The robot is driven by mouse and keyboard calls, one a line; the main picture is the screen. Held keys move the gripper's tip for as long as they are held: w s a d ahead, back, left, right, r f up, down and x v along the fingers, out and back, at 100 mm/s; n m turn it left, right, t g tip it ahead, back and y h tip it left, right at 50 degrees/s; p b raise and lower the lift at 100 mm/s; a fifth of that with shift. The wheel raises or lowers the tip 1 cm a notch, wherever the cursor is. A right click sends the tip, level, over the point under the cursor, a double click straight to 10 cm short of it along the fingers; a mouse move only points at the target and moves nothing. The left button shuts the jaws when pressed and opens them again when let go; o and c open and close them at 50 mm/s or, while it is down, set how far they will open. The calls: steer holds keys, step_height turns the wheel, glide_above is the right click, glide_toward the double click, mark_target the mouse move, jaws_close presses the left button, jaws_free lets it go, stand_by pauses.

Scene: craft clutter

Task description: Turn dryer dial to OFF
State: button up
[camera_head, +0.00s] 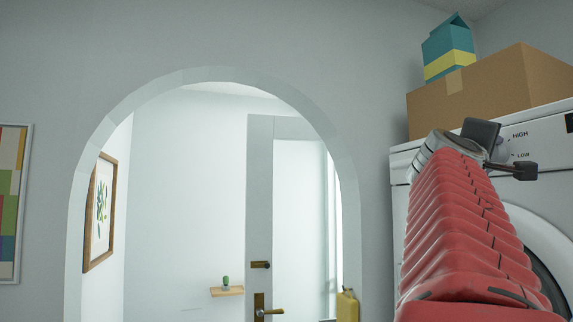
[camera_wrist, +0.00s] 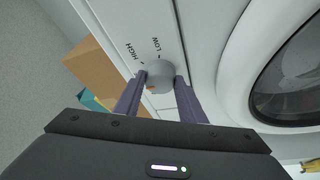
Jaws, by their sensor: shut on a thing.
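The white dryer (camera_head: 549,138) stands at the right in the head view, with HIGH and LOW printed on its panel. In the wrist view its round, pale grey dial (camera_wrist: 158,71) sits on the panel (camera_wrist: 124,15) near the HIGH and LOW marks. A small reddish mark shows on the dial's lower left. My gripper (camera_wrist: 160,82) is shut on the dial, one dark finger on each side. In the head view my gripper (camera_head: 500,150) is at the panel, and the dial is partly hidden behind it. No OFF label is readable.
A cardboard box (camera_head: 490,90) and a teal and yellow carton (camera_head: 447,50) are on top of the dryer. The round dryer door (camera_wrist: 255,50) is right of the dial in the wrist view. A yellow container (camera_head: 347,305) stands by the archway (camera_head: 205,76).

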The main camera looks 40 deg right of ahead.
steer(key=shift+d+f, duration=0.1)
steer(key=shift+f, duration=0.05)
steer(key=o, duration=1)
steer(key=shift+o, duration=0.2)
steer(key=shift+a, duration=0.25)
steer(key=a+f, duration=0.1)
steer(key=a, duration=0.6)
steer(key=shift+w, duration=0.2)
